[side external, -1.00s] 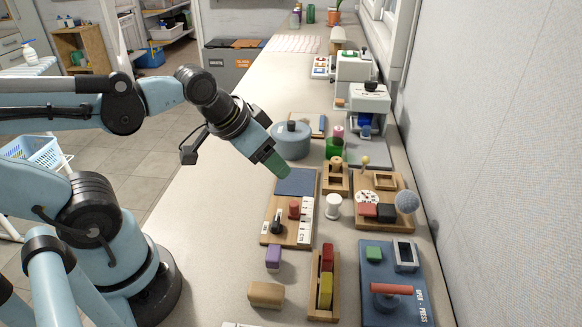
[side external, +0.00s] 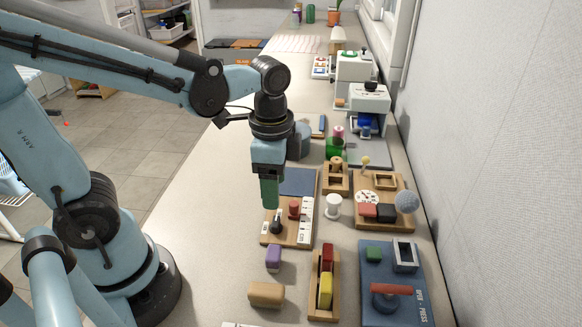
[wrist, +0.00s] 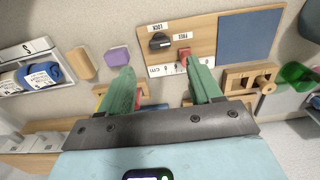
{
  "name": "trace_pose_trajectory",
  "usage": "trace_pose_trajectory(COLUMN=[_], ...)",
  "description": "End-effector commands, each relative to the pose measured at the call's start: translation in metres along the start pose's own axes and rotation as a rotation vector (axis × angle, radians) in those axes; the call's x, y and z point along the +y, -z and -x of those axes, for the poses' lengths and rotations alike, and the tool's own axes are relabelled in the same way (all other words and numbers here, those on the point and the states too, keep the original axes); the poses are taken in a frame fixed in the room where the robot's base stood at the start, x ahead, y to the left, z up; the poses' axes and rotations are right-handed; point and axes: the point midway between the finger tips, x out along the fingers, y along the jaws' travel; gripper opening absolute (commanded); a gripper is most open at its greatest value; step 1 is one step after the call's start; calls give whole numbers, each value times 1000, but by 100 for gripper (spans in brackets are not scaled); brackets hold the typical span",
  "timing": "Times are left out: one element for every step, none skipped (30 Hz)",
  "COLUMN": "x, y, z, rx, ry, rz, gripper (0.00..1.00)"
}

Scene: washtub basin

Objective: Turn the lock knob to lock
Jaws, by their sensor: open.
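The black lock knob (side external: 276,224) sits at the near end of a wooden board (side external: 273,240), and it also shows in the wrist view (wrist: 160,41). In the wrist view, a LOCK label and a FREE label lie by the knob; I cannot tell clearly which one it points to. A red peg (side external: 294,209) stands beside the knob on the same board, close to a white scale strip. My gripper (side external: 269,207), with green fingers, points down above the board, near the knob. In the wrist view its fingers (wrist: 161,69) are apart and empty.
A purple block (side external: 273,258) and a wooden block (side external: 266,295) lie in front of the board. A wooden tray with red and yellow blocks (side external: 313,308), a white spool (side external: 333,207) and a blue press board (side external: 412,320) stand to the right. Bare counter lies to the left.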

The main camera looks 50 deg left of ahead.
Motion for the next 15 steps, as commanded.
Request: trace_pose_trajectory(x=[0,0,0,0,0,0,0,0,0,0,0,0,0,0,0], y=[0,0,0,0,0,0,0,0,0,0,0,0,0,0,0], z=[-7,-10,-15,-19,-22,-27,-31,-34,-39,-42,-46,-50,-53,-56,-61], rx=[0,0,1,1,1,1,1,1,1,1,1,1,1,1,1], ry=[0,0,0,0,0,1,1,1,1,1,1,1,1,1,1], rz=[1,1,1,1,1,2,2,2,2,2,2,2,2,2,2], gripper=[64,64,64,64,64,64,64,64,64,64,64,64,64,64,64])
